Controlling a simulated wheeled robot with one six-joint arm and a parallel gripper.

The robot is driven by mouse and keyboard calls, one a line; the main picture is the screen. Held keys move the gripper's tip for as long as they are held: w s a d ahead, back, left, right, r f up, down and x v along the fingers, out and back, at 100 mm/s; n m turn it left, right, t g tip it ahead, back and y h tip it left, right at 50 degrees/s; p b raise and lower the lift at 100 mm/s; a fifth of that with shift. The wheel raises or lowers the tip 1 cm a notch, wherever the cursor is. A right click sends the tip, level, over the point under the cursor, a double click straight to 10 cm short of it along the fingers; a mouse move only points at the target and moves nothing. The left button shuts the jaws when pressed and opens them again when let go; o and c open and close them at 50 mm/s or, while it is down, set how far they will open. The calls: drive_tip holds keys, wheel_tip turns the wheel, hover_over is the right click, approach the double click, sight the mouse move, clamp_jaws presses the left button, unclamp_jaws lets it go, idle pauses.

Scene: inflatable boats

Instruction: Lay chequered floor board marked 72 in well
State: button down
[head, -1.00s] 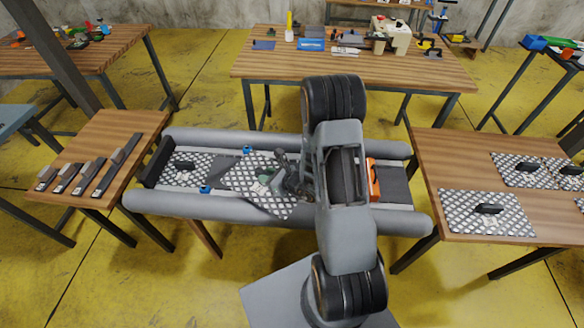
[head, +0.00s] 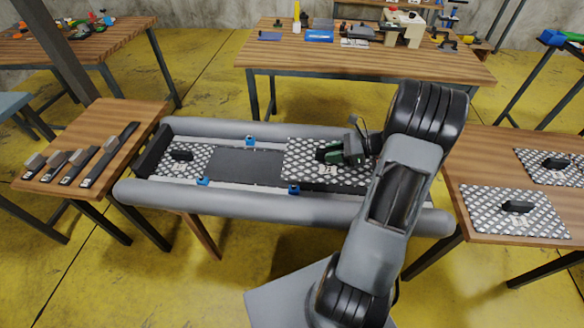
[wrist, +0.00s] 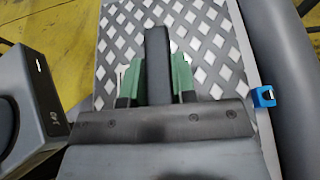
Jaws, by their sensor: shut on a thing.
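My gripper (head: 345,152) is shut on the black handle of a chequered floor board (head: 305,155). Its green fingers (wrist: 157,85) show on both sides of that upright handle (wrist: 157,60) in the wrist view. The board is over the right part of the boat's well, roughly in line with the tubes. A pale marking shows on it, too small to read. I cannot tell whether the board rests on the well floor. The dark bare floor of the well (head: 248,167) lies to its left. My arm hides the well's right end.
Another chequered board (head: 165,164) lies in the well's left end. Grey tubes (head: 230,205) run along both sides, with several blue clips (head: 250,141) at the well's edges. More chequered boards (head: 490,215) lie on the right table. Black strips with grey blocks (head: 105,155) lie on the left table.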

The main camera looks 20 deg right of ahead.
sight(312, 151)
drive_tip(key=w+a+f, duration=0.1)
drive_tip(key=w, duration=0.1)
drive_tip(key=w+a+f, duration=0.2)
drive_tip(key=w+a, duration=0.1)
drive_tip(key=shift+w, duration=0.35)
drive_tip(key=w+f, duration=0.1)
drive_tip(key=w+a+f, duration=0.1)
drive_tip(key=f, duration=0.1)
drive_tip(key=w+f+b, duration=0.1)
drive_tip(key=shift+a+f, duration=0.2)
drive_tip(key=shift+a, duration=0.15)
drive_tip(key=shift+w+a+f, duration=0.3)
drive_tip(key=shift+w+f, duration=0.15)
drive_tip(key=shift+f, duration=0.15)
drive_tip(key=shift+w+f+b, duration=0.15)
drive_tip(key=shift+f+b, duration=0.15)
drive_tip(key=shift+f, duration=1.35)
drive_tip(key=shift+f, duration=0.2)
drive_tip(key=c, duration=0.9)
unclamp_jaws()
